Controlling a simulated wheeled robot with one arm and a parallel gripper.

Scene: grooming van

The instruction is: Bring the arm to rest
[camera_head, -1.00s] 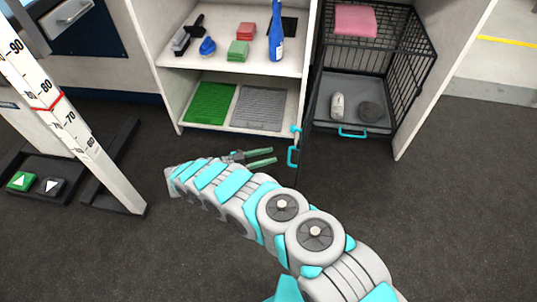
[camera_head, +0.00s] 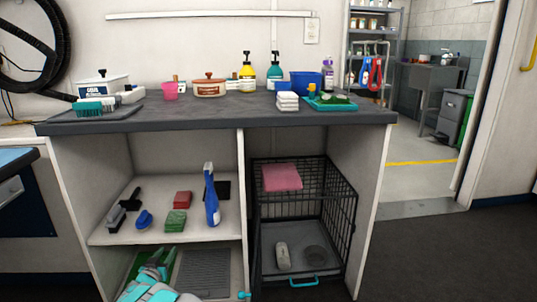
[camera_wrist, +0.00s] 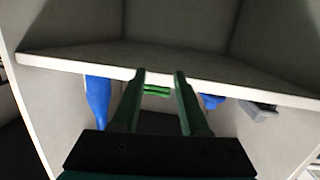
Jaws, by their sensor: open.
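My gripper (camera_head: 160,257) is at the bottom left of the head view, in front of the lower shelf of the cabinet. Only part of my arm shows there, cut off by the bottom edge. In the wrist view my gripper (camera_wrist: 159,74) has its two green fingers apart, with nothing held between them. Beyond the fingers are a white shelf edge (camera_wrist: 60,62), a blue bottle (camera_wrist: 97,100), a small green item (camera_wrist: 156,90) and a blue item (camera_wrist: 212,101). The wrist picture seems turned over.
The grey countertop (camera_head: 220,118) holds bottles, tubs and white towels (camera_head: 287,101). The upper shelf holds a blue spray bottle (camera_head: 211,195), brushes and folded cloths. A wire crate (camera_head: 346,215) with a pink cloth (camera_head: 282,178) stands at right. Dark floor (camera_head: 440,260) is clear at right.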

